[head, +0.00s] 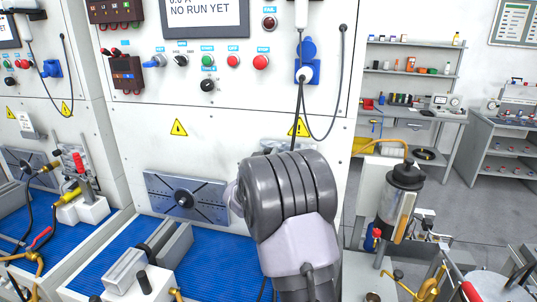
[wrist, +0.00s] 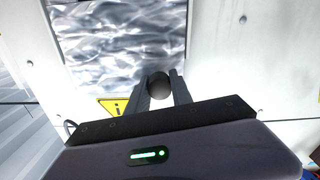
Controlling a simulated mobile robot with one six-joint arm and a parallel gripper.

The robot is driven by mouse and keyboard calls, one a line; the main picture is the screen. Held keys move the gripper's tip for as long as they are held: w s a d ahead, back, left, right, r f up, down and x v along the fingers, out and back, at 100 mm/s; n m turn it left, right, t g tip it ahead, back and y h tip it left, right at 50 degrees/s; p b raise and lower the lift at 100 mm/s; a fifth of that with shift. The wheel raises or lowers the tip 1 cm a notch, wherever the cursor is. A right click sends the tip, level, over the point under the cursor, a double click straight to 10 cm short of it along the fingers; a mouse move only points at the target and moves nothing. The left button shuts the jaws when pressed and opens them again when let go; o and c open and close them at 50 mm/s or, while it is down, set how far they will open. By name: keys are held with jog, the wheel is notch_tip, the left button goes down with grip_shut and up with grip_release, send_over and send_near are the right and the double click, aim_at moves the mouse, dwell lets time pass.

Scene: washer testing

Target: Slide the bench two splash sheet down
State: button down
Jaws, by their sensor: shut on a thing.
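In the wrist view my gripper (wrist: 158,78) has its two dark fingers on either side of a round dark knob (wrist: 158,88), shut on it. Behind the knob is a glossy, rippled grey-white sheet (wrist: 110,45) against the white panel, which looks like the splash sheet. How the knob joins it cannot be told. In the head view my wrist covers the fingers and the knob, and I cannot make out the sheet there.
The white bench panel (head: 135,165) carries switches, a blue socket (head: 308,72) with a hanging cable, and a slotted grey plate (head: 160,187). A grey vise-like block (head: 130,268) stands on the blue mat (head: 205,255). A dark-lidded canister (head: 402,200) stands right of my arm.

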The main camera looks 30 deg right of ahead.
jog(key=shift+f, duration=0.1)
notch_tip(320, 180, down, 12)
jog(key=b, duration=1.1)
jog(key=shift+f, duration=0.2)
jog(key=c, duration=1.1)
grip_release()
jog(key=p+v, duration=0.1)
jog(key=v, duration=1.6)
jog(key=shift+s+a, duration=0.15)
jog(key=shift+s, duration=0.05)
